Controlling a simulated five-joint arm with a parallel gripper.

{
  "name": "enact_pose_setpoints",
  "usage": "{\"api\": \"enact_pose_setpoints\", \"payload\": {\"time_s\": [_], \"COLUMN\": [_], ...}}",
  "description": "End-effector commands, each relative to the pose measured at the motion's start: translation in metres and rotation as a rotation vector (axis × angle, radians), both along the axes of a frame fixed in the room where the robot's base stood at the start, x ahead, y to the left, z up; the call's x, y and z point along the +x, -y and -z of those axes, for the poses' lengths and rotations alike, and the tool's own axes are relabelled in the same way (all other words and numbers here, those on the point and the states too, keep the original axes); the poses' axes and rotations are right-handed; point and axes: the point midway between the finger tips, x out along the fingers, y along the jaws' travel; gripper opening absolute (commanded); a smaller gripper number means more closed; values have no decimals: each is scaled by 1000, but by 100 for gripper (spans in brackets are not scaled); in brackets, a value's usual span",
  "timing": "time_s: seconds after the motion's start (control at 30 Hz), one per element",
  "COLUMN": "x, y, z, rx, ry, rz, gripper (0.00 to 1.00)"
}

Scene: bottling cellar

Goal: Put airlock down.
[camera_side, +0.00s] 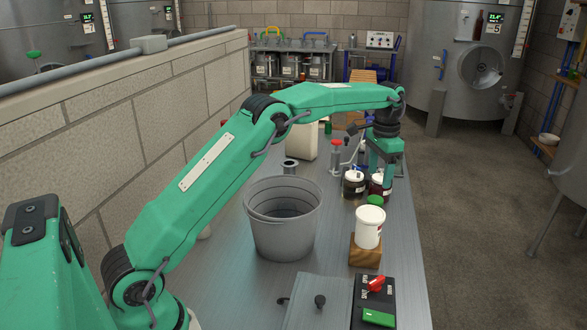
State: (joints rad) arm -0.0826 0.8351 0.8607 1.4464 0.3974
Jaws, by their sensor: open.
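My gripper (381,172) points down at the far right part of the metal bench, with its jaws open. It is above or beside a jar with dark red contents (377,190), and its fingers partly cover that jar. I cannot tell whether the fingers touch it. I cannot make out the airlock in this view; it may be hidden or too small to tell. Nothing is clearly seen held between the jaws.
A dark jar with a pale lid (353,187) stands left of my gripper. Nearer are a green round object (376,200) and a white tub (369,229) on a wooden block (366,253). A grey bucket (283,235) stands left. The bench (335,240) between them is clear.

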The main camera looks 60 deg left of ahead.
Motion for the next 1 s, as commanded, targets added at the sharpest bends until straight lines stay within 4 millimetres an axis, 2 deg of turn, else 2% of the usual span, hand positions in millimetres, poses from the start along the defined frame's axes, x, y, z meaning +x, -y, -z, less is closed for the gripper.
{"api": "enact_pose_setpoints", "payload": {"time_s": [0.73,0.87,1.0], "x": [-1,-5,-16], "y": [0,2,5], "z": [-7,-14,-31], "rx": [1,1,2], "ry": [1,11,31], "rz": [-1,-6,-18], "gripper": [62,62,62]}}
